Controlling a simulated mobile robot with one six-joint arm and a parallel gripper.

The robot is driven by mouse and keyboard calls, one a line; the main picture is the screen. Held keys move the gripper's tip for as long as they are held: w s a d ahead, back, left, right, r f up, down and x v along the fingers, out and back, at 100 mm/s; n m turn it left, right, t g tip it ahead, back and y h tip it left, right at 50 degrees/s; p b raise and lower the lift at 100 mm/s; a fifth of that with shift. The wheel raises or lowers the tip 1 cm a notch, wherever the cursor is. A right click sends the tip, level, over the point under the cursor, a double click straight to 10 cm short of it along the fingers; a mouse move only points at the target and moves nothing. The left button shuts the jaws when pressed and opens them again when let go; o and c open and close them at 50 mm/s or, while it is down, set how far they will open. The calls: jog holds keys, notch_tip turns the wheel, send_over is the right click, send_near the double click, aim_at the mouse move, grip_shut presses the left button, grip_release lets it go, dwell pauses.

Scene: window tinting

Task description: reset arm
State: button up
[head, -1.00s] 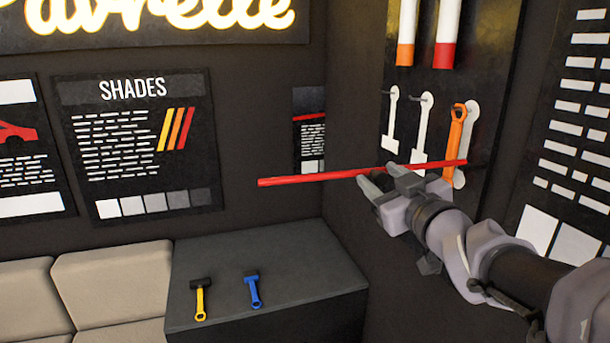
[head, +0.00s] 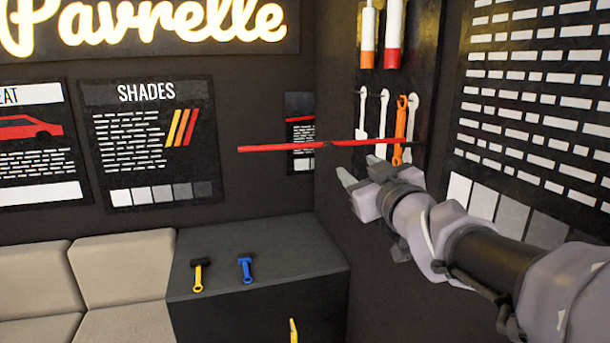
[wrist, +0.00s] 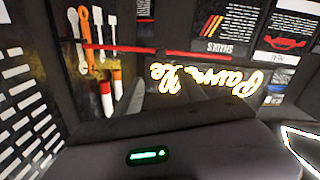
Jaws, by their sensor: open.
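My gripper (head: 360,170) is at the right of the head view, open and with nothing seen between its fingers. Its fingers also show, dark, in the wrist view (wrist: 165,92). An orange wrench-like tool (head: 400,128) hangs on the dark wall panel beyond it, between white tool shapes. The orange tool also shows in the wrist view (wrist: 85,22). A thin red bar (head: 275,147) runs across just above and beyond the fingers in the head view. I cannot tell whether it touches anything.
A dark cabinet (head: 260,300) carries a yellow-handled tool (head: 198,275) and a blue-handled tool (head: 245,270). A beige seat (head: 120,265) stands left of it. Part of a yellow object (head: 293,331) shows at the bottom edge. Two white tubes with orange and red ends hang above the tools.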

jog(key=s+d+f+m+g+h+b, duration=0.25)
jog(key=s+f+b, duration=0.4)
jog(key=f, duration=0.45)
jog(key=s+d+f+m+g+h+b, duration=0.15)
jog(key=s+f+m+b, duration=0.45)
jog(key=f, duration=0.6)
jog(key=s+a+f+g+y+b, duration=0.1)
jog(key=s+a+f+g+b, duration=0.1)
jog(key=s+f, duration=0.4)
jog(key=s+a+f+g+y+b, duration=0.1)
jog(key=s+a+f+g+b, duration=0.2)
jog(key=s+f, duration=0.3)
jog(key=s+a+f+m+g+y+b, duration=0.1)
jog(key=s+a+f+g+b, duration=0.2)
jog(key=f, duration=0.8)
jog(key=s+a+b, duration=0.1)
jog(key=s+b, duration=0.1)
jog(key=s, duration=0.1)
jog(key=shift+s+a+f, duration=0.15)
jog(key=shift+s+a, duration=0.05)
jog(key=shift+s, duration=0.05)
